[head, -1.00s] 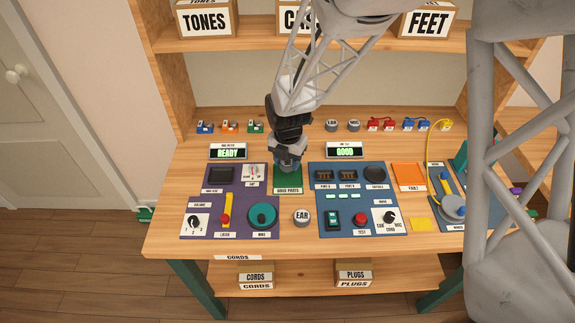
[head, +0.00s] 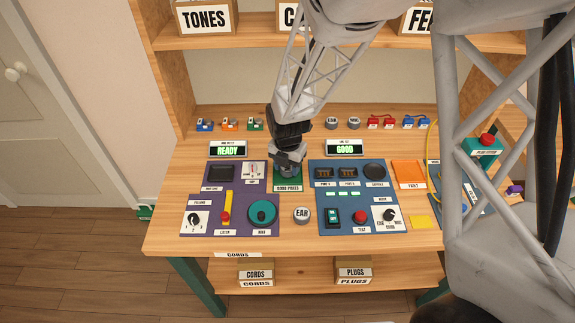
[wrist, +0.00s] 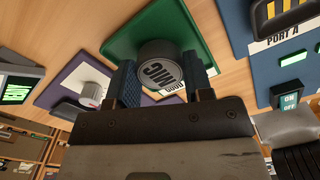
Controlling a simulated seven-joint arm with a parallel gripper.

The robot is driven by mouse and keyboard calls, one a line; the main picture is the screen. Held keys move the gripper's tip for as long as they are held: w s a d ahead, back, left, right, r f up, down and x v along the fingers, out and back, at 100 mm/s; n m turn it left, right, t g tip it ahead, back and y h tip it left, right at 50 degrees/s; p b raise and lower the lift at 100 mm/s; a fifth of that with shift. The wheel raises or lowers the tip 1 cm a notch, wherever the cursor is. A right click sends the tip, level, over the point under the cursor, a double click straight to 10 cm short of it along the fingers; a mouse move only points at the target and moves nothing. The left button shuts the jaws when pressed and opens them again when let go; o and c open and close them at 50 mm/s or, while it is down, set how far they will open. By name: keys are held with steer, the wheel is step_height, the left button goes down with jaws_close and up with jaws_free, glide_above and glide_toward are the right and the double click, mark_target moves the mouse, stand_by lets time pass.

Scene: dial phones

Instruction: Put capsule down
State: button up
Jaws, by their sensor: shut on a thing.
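My gripper (head: 288,165) is over the green good-parts mat (head: 297,173), at the middle of the bench between the purple and blue panels. In the wrist view its two fingers stand either side of a dark round capsule marked MIC (wrist: 160,66) and are shut on it. The capsule is over the green mat (wrist: 192,28), on it or very close to it; I cannot tell whether it touches. In the head view my gripper hides the capsule.
A grey EAR capsule (head: 302,215) lies on the bench in front of the mat. A purple panel (head: 238,215) is to the left, a blue panel (head: 345,195) to the right. The READY display (head: 228,149) and GOOD display (head: 344,149) stand behind. More capsules (head: 332,122) sit at the back.

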mark_target(288, 167)
steer(key=shift+f, duration=0.1)
steer(key=o, duration=1)
step_height(288, 167, up, 12)
stand_by(0.4)
stand_by(0.6)
